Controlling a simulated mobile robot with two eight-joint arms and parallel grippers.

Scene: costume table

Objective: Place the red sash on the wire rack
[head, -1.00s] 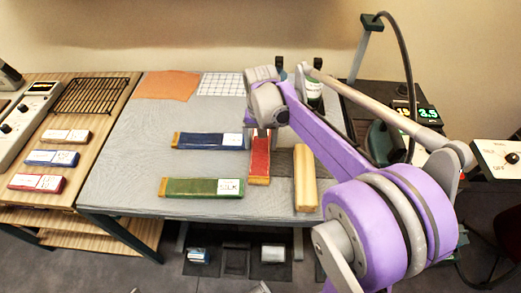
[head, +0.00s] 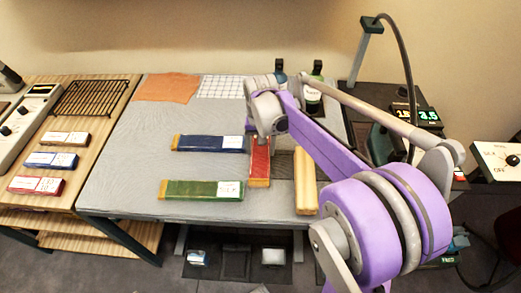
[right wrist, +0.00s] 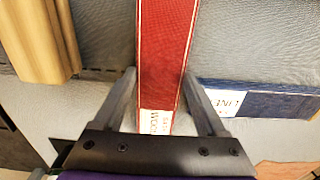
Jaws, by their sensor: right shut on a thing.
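The red sash (head: 260,168) is a folded red strip with gold ends and a white label. It lies on the grey table, right of the blue and green ones. My right gripper (head: 267,134) is at its far, labelled end. In the right wrist view, the gripper (right wrist: 160,78) has a finger on each side of the red sash (right wrist: 165,50) and is shut on it. The wire rack (head: 90,98) is black and empty, on the wooden side table at the left. My left gripper is not in view.
A blue sash (head: 200,142) and a green sash (head: 195,189) lie left of the red one. A tan wooden block (head: 306,182) stands close on its right. Small labelled packs (head: 65,138) lie in front of the rack. Bottles (head: 315,88) stand at the back right.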

